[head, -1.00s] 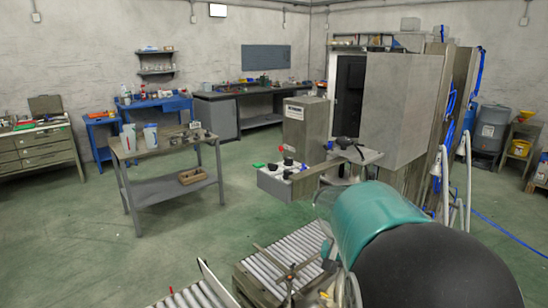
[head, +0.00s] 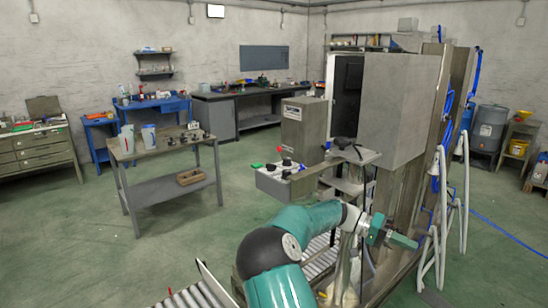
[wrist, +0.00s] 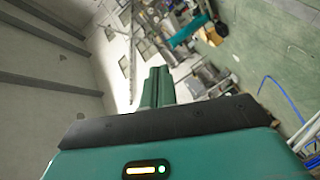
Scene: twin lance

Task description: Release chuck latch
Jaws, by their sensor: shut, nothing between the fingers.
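My gripper (head: 412,242) is at the lower right in the head view, at the end of my teal and black arm. It points to the right, toward white curved tubes (head: 441,225), and appears in front of the tall cabinet's lower part. In the wrist view its teal fingers (wrist: 158,86) are together with nothing between them. I cannot pick out a chuck or its latch in either view. A grey control box (head: 284,178) with black knobs and red and green parts stands at mid-picture. Whether it belongs to the chuck I cannot tell.
A large grey cabinet (head: 375,105) stands behind my arm, with blue hoses beside it. A roller conveyor (head: 190,298) runs low in front. A grey workbench (head: 165,147) with jugs stands at left. Green floor (head: 75,235) is clear at lower left. A blue hose crosses the right floor.

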